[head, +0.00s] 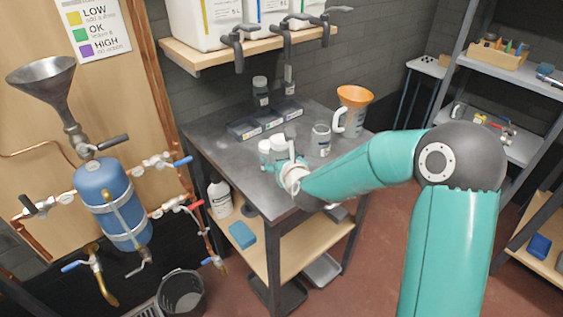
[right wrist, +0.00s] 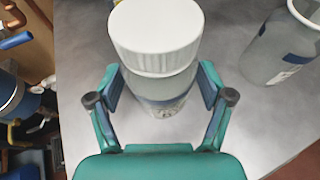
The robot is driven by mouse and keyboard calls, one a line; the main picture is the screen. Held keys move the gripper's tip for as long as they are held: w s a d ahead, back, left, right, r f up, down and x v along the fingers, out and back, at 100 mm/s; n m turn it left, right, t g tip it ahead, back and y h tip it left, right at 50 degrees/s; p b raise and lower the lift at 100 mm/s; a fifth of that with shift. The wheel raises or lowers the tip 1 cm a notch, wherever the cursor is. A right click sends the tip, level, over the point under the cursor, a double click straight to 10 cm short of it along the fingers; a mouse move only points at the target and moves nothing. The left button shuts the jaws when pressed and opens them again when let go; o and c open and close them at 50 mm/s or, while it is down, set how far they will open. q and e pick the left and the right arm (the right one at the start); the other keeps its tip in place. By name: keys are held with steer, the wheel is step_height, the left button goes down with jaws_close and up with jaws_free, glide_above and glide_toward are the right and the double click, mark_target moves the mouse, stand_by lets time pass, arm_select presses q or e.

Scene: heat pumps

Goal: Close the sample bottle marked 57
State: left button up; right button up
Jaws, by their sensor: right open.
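In the right wrist view, a bottle with a white ribbed cap (right wrist: 156,38) stands upright between the fingers of my right gripper (right wrist: 161,92). The fingers are open, one on each side, with a gap to the bottle. Its label is partly visible but unreadable. An open, capless bottle (right wrist: 278,52) with a blue label stands to the right; its number cannot be read. My left gripper is out of view.
Compartment trays (head: 244,131) lie behind the bottles on the table (head: 222,152). A jug with an orange funnel (head: 353,105) stands at the back right. Taps (head: 284,42) hang from the shelf above. The tabletop at the front left is clear.

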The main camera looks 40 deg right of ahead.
steer(key=shift+r, duration=0.15)
steer(key=shift+s+a, duration=0.15)
steer(key=shift+s, duration=0.2)
steer(key=b+v, duration=0.1)
steer(key=v, duration=1)
steer(key=shift+s+r, duration=0.1)
steer(key=shift+r, duration=0.05)
